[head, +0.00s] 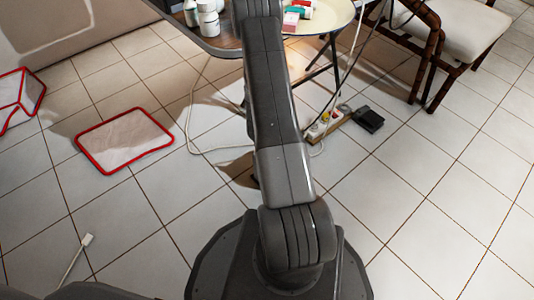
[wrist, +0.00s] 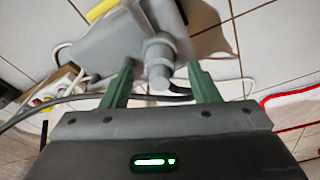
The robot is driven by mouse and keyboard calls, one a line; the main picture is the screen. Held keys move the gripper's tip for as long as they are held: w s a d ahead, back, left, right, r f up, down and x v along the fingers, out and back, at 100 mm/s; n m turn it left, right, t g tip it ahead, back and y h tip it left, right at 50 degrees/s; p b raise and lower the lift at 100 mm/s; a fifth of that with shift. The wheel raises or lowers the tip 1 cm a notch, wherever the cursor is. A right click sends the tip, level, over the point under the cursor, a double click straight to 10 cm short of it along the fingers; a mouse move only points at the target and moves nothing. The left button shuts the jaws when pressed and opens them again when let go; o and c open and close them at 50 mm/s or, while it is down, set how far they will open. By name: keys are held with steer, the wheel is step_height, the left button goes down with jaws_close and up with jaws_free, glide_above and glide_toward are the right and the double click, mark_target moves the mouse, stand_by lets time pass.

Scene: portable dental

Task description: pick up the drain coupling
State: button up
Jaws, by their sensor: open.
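In the wrist view, a grey cylindrical fitting with a collar (wrist: 158,52), which looks like the drain coupling, sits against a larger pale grey body (wrist: 110,42). My gripper (wrist: 161,78) is open, with one green finger on each side of the fitting. Gaps show between the fingers and the fitting, and I cannot see any contact. A dark hose or cable runs behind the fingers near the fitting's lower end. In the head view my arm covers the middle, and neither the gripper nor the coupling can be made out.
A power strip (head: 325,124), black pedal (head: 369,119) and white cable lie on the tiles. A red-rimmed mat (head: 124,140) lies left; a chair (head: 460,35) stands right.

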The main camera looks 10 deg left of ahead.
steer(key=shift+f, duration=0.25)
steer(key=c, duration=1.1)
step_height(320, 180, up, 10)
steer(key=p, duration=0.9)
steer(key=shift+p, duration=0.35)
